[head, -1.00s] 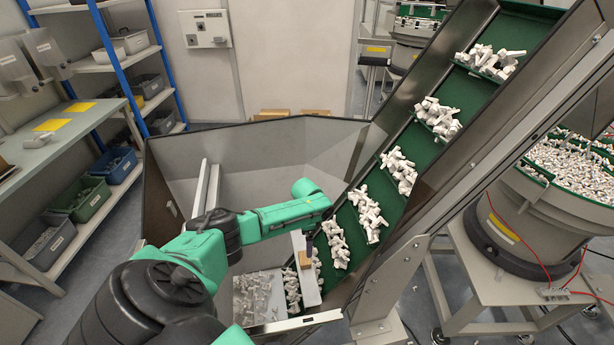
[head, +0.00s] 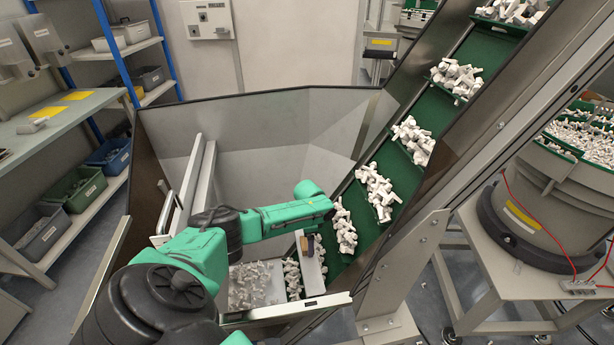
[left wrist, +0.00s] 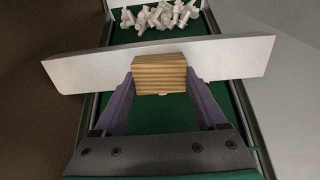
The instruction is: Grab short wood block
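The short wood block (left wrist: 160,74) is light brown with layered lines and stands against a pale plate (left wrist: 90,70) in the left wrist view. My left gripper (left wrist: 161,84) has one purple finger on each side of the block, with the fingertips right at its sides. I cannot tell whether they press on it. In the head view, my left gripper (head: 314,242) is at the pale plate (head: 312,268) by the foot of the conveyor, and the block is tiny and mostly hidden there. My right gripper is not in view.
A green cleated conveyor (head: 385,160) carries heaps of white parts up to the right. A grey hopper (head: 270,125) surrounds my left arm, with loose parts (head: 255,285) at its bottom. A bowl feeder (head: 535,215) stands at the right and shelves at the left.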

